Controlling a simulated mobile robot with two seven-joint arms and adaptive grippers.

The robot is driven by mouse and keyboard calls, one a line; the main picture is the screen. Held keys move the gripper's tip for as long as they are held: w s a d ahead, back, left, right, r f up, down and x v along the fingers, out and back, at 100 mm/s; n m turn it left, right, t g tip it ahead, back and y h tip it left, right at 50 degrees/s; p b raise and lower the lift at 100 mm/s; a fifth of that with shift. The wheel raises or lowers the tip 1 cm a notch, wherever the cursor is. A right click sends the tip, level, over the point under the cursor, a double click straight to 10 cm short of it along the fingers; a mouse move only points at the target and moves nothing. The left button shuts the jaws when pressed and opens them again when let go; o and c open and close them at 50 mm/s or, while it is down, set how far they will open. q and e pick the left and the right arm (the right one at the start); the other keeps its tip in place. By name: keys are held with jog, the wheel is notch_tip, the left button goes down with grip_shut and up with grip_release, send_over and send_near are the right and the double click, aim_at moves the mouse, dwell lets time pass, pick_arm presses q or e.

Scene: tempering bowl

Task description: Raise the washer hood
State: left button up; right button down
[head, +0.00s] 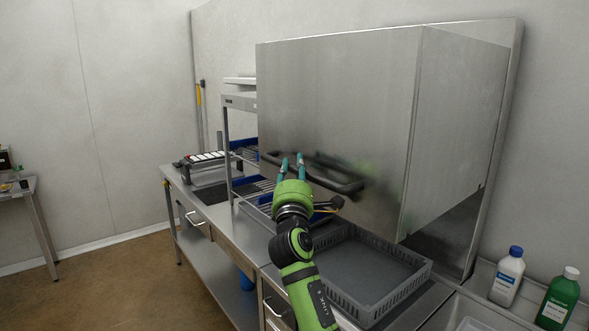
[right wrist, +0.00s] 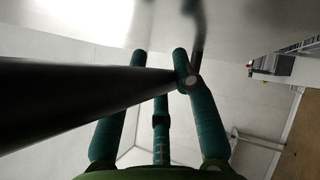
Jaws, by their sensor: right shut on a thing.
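The washer hood (head: 345,95) is a large brushed-steel box against the wall. Its lower edge is above the counter, with a dark gap under its right side. A dark bar handle (head: 335,184) runs across its front face. My right gripper (head: 292,160), green with teal fingers, is shut on the handle near its left part. In the right wrist view the handle (right wrist: 85,95) crosses between the teal fingers (right wrist: 165,90), close to the steel face. The handle's part inside the grip is partly hidden. My left gripper is not in view.
A grey dish rack (head: 375,312) stands below the hood. A wire shelf (head: 240,104) stands left of the hood on the steel counter (head: 190,196). A white bottle (head: 508,279) and a green bottle (head: 557,303) stand at the right. The floor at the left is clear.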

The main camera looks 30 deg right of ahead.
jog(key=c, duration=0.9)
grip_release()
jog(key=shift+c, duration=0.2)
jog(key=shift+f, duration=0.1)
jog(key=shift+s+a+f, duration=0.2)
jog(key=shift+s, duration=0.05)
jog(key=v, duration=1.1)
jog(key=shift+s, duration=0.15)
